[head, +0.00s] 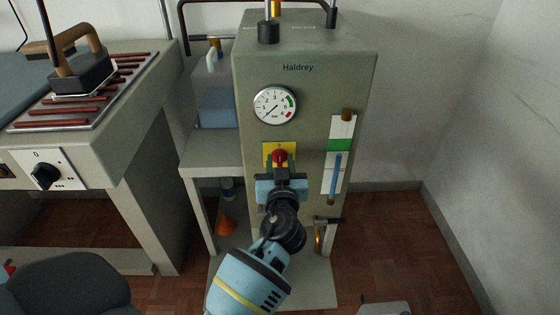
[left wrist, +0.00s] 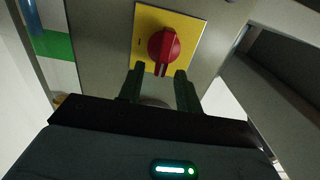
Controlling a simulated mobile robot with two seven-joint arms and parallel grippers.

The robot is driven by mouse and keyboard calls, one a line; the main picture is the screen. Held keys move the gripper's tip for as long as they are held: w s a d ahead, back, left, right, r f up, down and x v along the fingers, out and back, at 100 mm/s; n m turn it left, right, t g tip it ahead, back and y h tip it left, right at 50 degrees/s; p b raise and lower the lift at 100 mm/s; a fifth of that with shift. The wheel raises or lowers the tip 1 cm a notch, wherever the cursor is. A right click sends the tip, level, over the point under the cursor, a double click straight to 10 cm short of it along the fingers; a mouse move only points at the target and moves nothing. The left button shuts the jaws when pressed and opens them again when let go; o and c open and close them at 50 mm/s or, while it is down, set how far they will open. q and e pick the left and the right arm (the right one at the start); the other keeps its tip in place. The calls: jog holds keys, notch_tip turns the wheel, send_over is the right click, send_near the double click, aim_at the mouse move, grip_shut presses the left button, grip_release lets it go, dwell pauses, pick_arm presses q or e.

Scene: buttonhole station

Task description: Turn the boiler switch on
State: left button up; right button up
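The boiler (head: 300,50) is a grey-green cabinet marked "Haldrey" in the middle of the head view. Its switch is a red rotary knob (head: 279,156) on a yellow plate (head: 268,148). In the left wrist view the red knob (left wrist: 164,46) sits on the yellow plate (left wrist: 185,22), with a mark to its left. My left gripper (head: 281,178) is just below the knob in the head view. In the left wrist view its two fingers (left wrist: 158,85) are apart, with the knob beyond their tips and nothing between them. My right gripper is not in view.
A round gauge (head: 275,105) and a level glass (head: 338,155) are on the boiler front. A small valve (head: 328,221) sticks out low on the right. An ironing table (head: 135,110) with an iron (head: 80,72) stands at left.

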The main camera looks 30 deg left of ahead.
pick_arm(q)
jog(key=shift+w+a, duration=0.2)
jog(key=shift+w, duration=0.05)
grip_shut()
